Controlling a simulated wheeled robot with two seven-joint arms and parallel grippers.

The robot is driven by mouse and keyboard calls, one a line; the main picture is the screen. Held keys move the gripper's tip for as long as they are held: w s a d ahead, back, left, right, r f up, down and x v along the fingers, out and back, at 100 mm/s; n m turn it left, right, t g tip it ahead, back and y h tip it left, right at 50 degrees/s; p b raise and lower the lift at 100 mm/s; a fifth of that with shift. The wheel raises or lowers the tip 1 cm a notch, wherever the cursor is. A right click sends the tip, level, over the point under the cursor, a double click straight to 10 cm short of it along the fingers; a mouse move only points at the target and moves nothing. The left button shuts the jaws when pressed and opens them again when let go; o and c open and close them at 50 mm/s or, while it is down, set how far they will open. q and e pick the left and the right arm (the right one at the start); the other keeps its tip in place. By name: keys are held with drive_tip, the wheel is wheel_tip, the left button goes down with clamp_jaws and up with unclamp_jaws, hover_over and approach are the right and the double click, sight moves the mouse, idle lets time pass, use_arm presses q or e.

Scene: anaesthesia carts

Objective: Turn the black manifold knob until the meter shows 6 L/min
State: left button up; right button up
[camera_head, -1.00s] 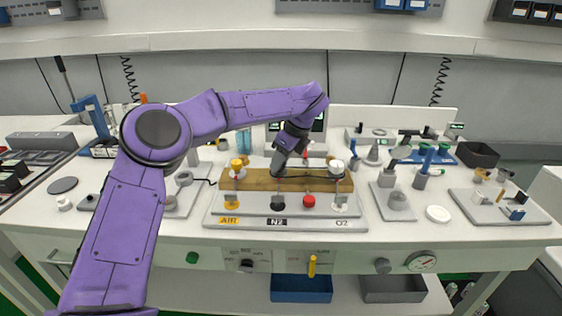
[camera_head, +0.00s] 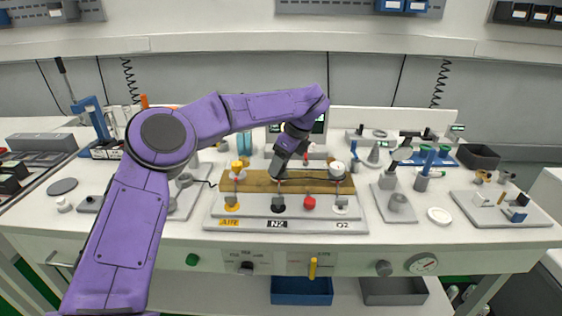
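The manifold (camera_head: 290,225) is a stepped grey block with a wooden upper strip, standing mid-bench. Its front row has yellow, black, red and white knobs above AIR, N2 and O2 labels. The black manifold knob (camera_head: 278,204) is above the N2 label. My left gripper (camera_head: 278,178) points down over the wooden strip, just behind and above the black knob; its fingers are too small to read, and contact cannot be told. A dark meter screen (camera_head: 318,126) with green marks stands behind, partly hidden by my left arm; its reading is not legible. My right gripper is not in view.
White and yellow upright fittings stand on the manifold's back row, close to the gripper. A round dial (camera_head: 421,264) and knobs are on the bench front. Grey plates with small parts lie on the right.

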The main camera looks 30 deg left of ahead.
use_arm(q)
drive_tip(key=v, duration=1)
drive_tip(key=shift+r+p, duration=0.25)
drive_tip(key=shift+p, duration=0.15)
drive_tip(key=shift+d+f, duration=0.1)
drive_tip(key=shift+d, duration=0.1)
